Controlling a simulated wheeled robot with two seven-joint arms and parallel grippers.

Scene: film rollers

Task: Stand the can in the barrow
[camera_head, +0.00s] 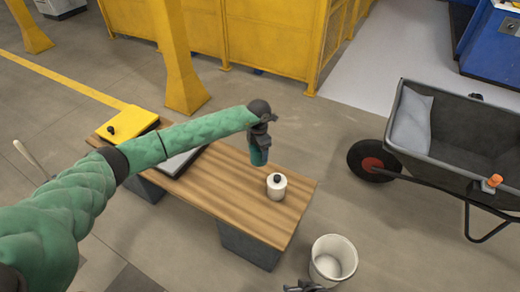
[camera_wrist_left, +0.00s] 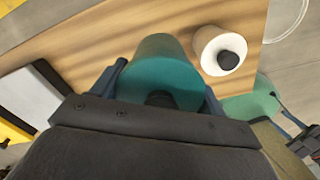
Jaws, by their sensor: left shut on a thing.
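My left gripper (camera_head: 261,132) is shut on a teal can (camera_head: 259,155), which hangs upright below it at the far edge of the wooden bench. In the left wrist view the can (camera_wrist_left: 160,68) sits between the two fingers, its near end partly hidden by the gripper body. I cannot tell whether it touches the bench. The dark grey barrow (camera_head: 445,120) stands on the floor at the right, apart from the can. My right gripper (camera_head: 306,287) shows only in part at the bottom edge; its fingers are unclear.
A white pot with a black knob (camera_head: 276,190) stands on the bench (camera_head: 235,205) close to the can. A white bucket (camera_head: 333,262) is on the floor. A grey sack (camera_head: 411,118) lies in the barrow's left end; an orange-topped item (camera_head: 491,183) is at its near rim.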

